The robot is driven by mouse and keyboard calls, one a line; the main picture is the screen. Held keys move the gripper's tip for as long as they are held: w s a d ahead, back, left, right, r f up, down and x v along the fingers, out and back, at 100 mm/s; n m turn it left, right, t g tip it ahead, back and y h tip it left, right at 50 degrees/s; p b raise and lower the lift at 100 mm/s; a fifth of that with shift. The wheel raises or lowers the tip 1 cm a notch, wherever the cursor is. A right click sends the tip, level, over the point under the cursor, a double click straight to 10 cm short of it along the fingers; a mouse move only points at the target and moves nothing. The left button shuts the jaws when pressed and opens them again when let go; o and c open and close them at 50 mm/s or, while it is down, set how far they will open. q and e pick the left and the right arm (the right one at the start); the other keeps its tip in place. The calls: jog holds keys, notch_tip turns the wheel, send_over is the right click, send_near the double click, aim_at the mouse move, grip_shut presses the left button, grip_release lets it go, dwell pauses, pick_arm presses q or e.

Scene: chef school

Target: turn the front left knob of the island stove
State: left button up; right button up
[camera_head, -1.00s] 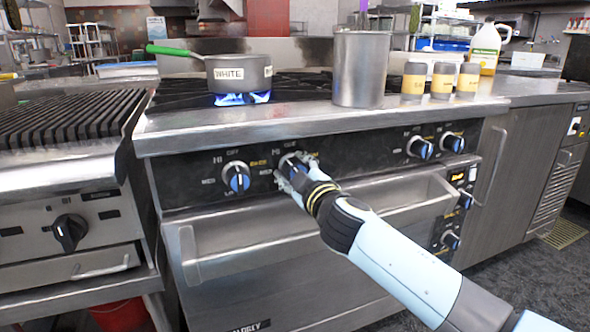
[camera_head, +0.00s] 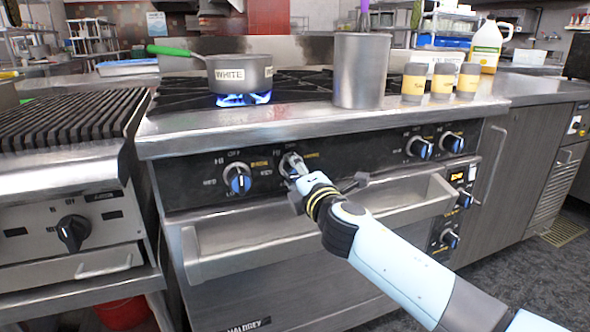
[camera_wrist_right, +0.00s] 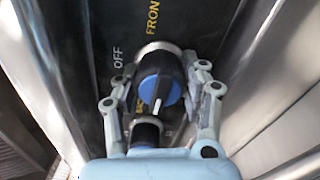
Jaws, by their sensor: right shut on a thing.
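My right gripper (camera_head: 298,172) reaches the stove's front panel from the lower right and is shut on the second knob from the left (camera_wrist_right: 160,84). In the wrist view this knob is black with a blue face, and the fingers stand on either side of it. "OFF" and part of a word, "FRON", show on the panel beside it. In the head view the gripper hides much of this knob. The leftmost knob (camera_head: 238,179), also blue-faced, is free to its left. My left gripper is not in view.
An oven handle (camera_head: 330,226) runs just below my right gripper. A pot labelled WHITE (camera_head: 240,73) sits over a blue flame, beside a tall metal pot (camera_head: 361,72). Several jars stand at right. Two more knobs (camera_head: 419,147) are clear on the panel's right.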

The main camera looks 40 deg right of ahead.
jog(key=n, duration=0.2)
jog(key=shift+n, duration=0.4)
jog(key=shift+f+n+p, duration=0.1)
jog(key=shift+n+p, duration=0.25)
jog(key=shift+n, duration=0.05)
jog(key=n+p, duration=0.1)
jog(key=n, duration=0.3)
jog(key=shift+n, duration=0.3)
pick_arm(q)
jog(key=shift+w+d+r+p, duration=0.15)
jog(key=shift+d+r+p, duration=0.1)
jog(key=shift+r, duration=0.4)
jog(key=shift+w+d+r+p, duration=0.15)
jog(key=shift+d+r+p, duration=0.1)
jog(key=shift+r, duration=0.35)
pick_arm(e)
jog(key=n, duration=0.5)
jog(key=shift+s+d+f+n, duration=0.1)
jog(key=shift+f+n, duration=0.05)
jog(key=shift+n, duration=0.25)
jog(key=o, duration=1.2)
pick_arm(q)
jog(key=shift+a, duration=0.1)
